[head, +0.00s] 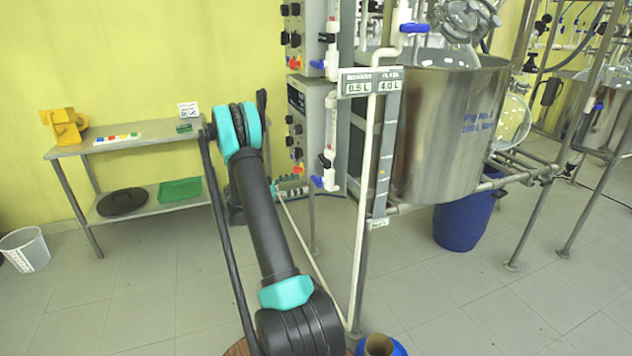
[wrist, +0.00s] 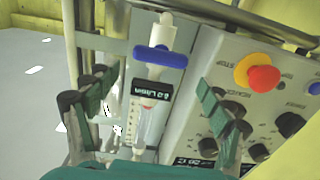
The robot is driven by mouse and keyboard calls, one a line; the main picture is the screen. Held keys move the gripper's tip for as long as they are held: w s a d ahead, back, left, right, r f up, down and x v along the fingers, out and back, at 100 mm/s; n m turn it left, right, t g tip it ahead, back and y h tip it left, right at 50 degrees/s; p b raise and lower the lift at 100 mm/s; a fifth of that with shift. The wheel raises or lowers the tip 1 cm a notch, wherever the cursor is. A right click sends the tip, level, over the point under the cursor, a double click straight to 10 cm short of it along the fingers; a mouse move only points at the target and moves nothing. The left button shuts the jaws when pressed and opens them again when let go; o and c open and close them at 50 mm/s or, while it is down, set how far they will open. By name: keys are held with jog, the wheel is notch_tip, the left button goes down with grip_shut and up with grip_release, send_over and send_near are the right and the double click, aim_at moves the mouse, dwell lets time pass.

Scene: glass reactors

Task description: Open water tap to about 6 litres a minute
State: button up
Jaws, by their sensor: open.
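My gripper (wrist: 158,98) is open in the wrist view, with a dark-padded finger on each side. Between the fingers, farther off, is a clear flowmeter tube (wrist: 147,125) with an upside-down black label. A blue tap handle (wrist: 160,57) crosses the white fitting above that label in the picture, and neither finger appears to touch it. In the head view, blue taps show at the upper flowmeter (head: 317,64) and the lower flowmeter (head: 317,182). The flow reading is too small to read.
A control panel (wrist: 205,75) with knobs and a red-on-yellow button (wrist: 262,77) is close beside the right finger. A steel vessel (head: 450,130), white pipe (head: 364,200) and level gauge (head: 384,150) stand to the right.

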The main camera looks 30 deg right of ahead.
aim_at(313, 180)
jog(key=x, duration=0.7)
jog(key=shift+d, duration=0.25)
jog(key=c, duration=0.9)
jog(key=shift+n, duration=0.4)
jog(key=n, duration=0.5)
jog(key=shift+w+n, duration=0.1)
jog(key=shift+n, duration=0.2)
jog(key=n, duration=0.5)
jog(key=shift+w+f+n, duration=0.1)
jog(key=shift+f+n, duration=0.05)
jog(key=shift+n, duration=0.15)
